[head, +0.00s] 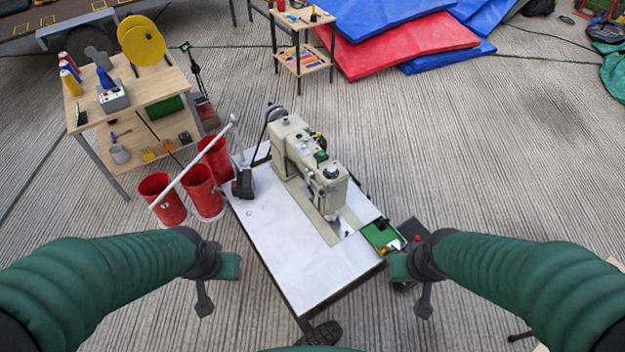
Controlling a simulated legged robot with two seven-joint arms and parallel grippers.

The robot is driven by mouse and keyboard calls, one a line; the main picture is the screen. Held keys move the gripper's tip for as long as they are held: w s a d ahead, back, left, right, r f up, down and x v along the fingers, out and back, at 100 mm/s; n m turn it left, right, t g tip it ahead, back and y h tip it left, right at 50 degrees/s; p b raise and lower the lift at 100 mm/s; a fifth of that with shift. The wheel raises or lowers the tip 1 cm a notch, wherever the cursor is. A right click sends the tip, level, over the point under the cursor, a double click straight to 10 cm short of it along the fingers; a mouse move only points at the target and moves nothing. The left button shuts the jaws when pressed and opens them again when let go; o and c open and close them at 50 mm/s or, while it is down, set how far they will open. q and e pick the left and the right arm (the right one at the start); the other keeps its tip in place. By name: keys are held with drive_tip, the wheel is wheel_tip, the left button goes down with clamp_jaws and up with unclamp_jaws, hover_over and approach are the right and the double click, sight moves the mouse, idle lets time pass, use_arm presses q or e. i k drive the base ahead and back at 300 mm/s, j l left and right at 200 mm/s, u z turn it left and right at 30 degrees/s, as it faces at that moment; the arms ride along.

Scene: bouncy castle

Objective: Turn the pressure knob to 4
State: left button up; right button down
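A beige sewing machine (308,165) stands on a white-topped table (295,240). Small round knobs show on the machine's top and head, one of them a dark knob with a bright rim (331,173). The pressure knob's number marks are too small to read, so its setting cannot be told. My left gripper (222,275) hangs left of the table's near part, apart from the machine. My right gripper (406,277) is by the table's right corner, close to a green tray (381,236). Neither gripper touches the machine. Whether their fingers are open or shut is unclear.
Red bins (203,190) stand left of the table with a pale bar (190,165) above them. A wooden workbench (150,88) with tools is farther left. Red and blue mats (400,45) lie at the back. The tabletop's near left part is clear.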

sight(331, 170)
drive_tip(key=k+j, duration=0.1)
drive_tip(key=j, duration=0.25)
drive_tip(key=k+j, duration=0.1)
drive_tip(key=j, duration=0.2)
drive_tip(key=j+z, duration=0.45)
drive_tip(key=j, duration=1.1)
drive_tip(key=i+j+z, duration=0.4)
drive_tip(key=i+j, duration=0.8)
